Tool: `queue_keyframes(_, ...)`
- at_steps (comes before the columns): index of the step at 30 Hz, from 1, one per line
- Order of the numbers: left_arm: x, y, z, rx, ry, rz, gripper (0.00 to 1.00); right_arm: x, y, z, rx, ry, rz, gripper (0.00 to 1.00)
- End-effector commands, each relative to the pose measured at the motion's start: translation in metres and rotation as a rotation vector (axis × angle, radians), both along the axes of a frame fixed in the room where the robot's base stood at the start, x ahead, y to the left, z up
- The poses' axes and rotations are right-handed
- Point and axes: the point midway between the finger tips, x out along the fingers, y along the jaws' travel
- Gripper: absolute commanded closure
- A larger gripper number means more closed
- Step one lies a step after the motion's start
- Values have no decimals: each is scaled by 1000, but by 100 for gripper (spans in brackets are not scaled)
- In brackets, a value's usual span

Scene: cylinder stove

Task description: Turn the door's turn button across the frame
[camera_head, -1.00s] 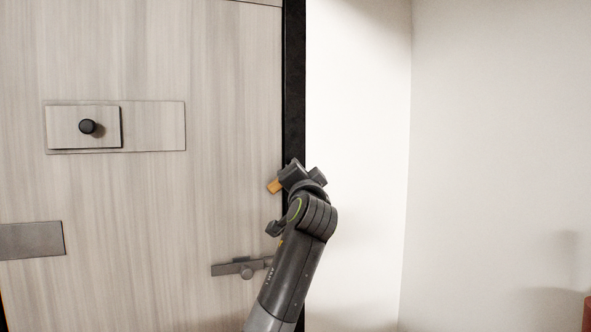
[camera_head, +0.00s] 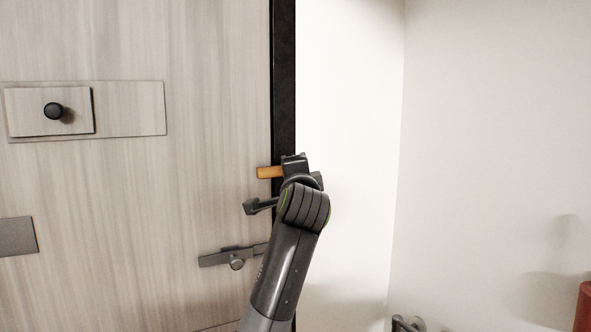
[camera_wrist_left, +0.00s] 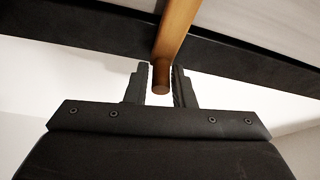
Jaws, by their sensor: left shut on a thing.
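The turn button (camera_head: 269,172) is an orange-brown wooden bar near the door's right edge. In the head view its visible part lies about level, with its left end over the pale door (camera_head: 130,190). Its right part is hidden by my left gripper (camera_head: 294,166), which is at the black door frame (camera_head: 284,70). In the left wrist view the button (camera_wrist_left: 175,35) crosses the dark frame and its end sits between the two fingers of my left gripper (camera_wrist_left: 160,78). The left gripper is shut on it. My right gripper is not seen.
A grey slide bolt (camera_head: 225,257) is on the door below the turn button, partly behind my arm. A panel with a black knob (camera_head: 53,111) is at upper left. A white wall (camera_head: 350,150) stands to the right. A red object (camera_head: 584,308) shows at the lower right edge.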

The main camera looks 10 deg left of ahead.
Motion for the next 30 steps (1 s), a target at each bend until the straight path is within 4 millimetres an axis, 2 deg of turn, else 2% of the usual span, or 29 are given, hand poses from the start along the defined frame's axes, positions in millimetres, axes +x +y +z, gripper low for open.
queue_keyframes(1, 1, 1, -5, -1, 14, 2, 100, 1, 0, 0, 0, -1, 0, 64)
queue_keyframes(12, 1, 1, -5, 0, 14, 3, 100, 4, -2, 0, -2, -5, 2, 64)
queue_keyframes(13, 1, 1, -5, 0, 14, 3, 75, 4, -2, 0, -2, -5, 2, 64)
queue_keyframes(16, 1, 1, -5, 1, 12, 2, 62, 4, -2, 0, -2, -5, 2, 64)
queue_keyframes(26, -2, 0, -2, 2, 5, 2, 62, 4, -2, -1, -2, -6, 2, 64)
queue_keyframes(30, -14, -4, -4, 2, 1, 0, 62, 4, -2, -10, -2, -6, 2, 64)
